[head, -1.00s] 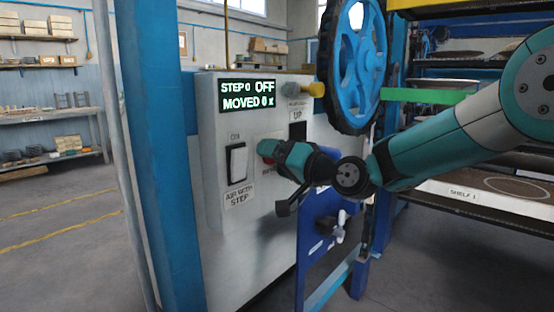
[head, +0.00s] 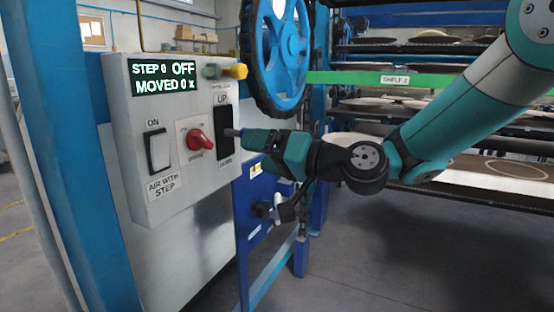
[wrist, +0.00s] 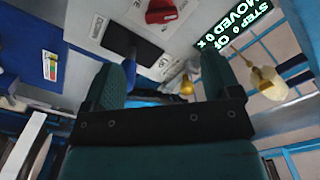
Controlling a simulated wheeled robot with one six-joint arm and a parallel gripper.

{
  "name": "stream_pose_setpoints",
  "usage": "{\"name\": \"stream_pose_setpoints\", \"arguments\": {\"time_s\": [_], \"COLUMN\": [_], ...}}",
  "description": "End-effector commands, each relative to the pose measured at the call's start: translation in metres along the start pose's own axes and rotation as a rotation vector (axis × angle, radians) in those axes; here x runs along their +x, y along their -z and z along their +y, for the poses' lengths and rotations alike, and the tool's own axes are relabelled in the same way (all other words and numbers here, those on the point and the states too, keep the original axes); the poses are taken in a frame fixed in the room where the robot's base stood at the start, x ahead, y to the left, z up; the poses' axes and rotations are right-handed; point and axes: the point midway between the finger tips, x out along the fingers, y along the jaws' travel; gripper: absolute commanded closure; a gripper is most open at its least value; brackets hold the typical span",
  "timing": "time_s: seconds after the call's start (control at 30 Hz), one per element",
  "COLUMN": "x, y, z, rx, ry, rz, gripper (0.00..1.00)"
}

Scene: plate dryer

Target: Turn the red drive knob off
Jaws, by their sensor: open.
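The red drive knob (head: 200,139) sits on a light plate on the grey control box (head: 150,205), between the white ON switch (head: 158,150) and the black UP rocker (head: 224,131). It shows in full in the head view. My gripper (head: 245,148) is to its right, in front of the rocker's right side, apart from the knob. In the wrist view, the knob (wrist: 161,11) is at the top edge, partly cut off, beyond my open, empty fingers (wrist: 162,70). The display (head: 162,76) reads STEP 0 OFF, MOVED 0 x.
A yellow-tipped part (head: 235,71) sticks out at the box's upper right. A blue wheel (head: 282,50) stands behind it. A blue post (head: 80,170) is at left. Shelves with plates (head: 440,105) are at right, with clear floor (head: 390,260) below.

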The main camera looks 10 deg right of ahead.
Motion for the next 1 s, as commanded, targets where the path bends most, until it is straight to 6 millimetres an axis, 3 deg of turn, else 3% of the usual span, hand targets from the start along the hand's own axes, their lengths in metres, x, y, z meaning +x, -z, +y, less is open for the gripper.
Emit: {"name": "stream_pose_setpoints", "arguments": {"time_s": [0.2,0.67,0.77,0.83,1.0], "x": [-0.026,-0.03,-0.034,-0.044,-0.1], "y": [0.0,-0.006,-0.032,-0.064,-0.141], "z": [0.001,-0.004,-0.018,-0.03,-0.045], "rx": [0.0,-0.011,-0.055,-0.105,-0.208], "ry": [-0.002,-0.003,-0.019,-0.05,-0.196], "rz": [0.0,-0.031,-0.153,-0.303,-0.705], "gripper": [0.17,0.17,0.17,0.17,0.17]}}
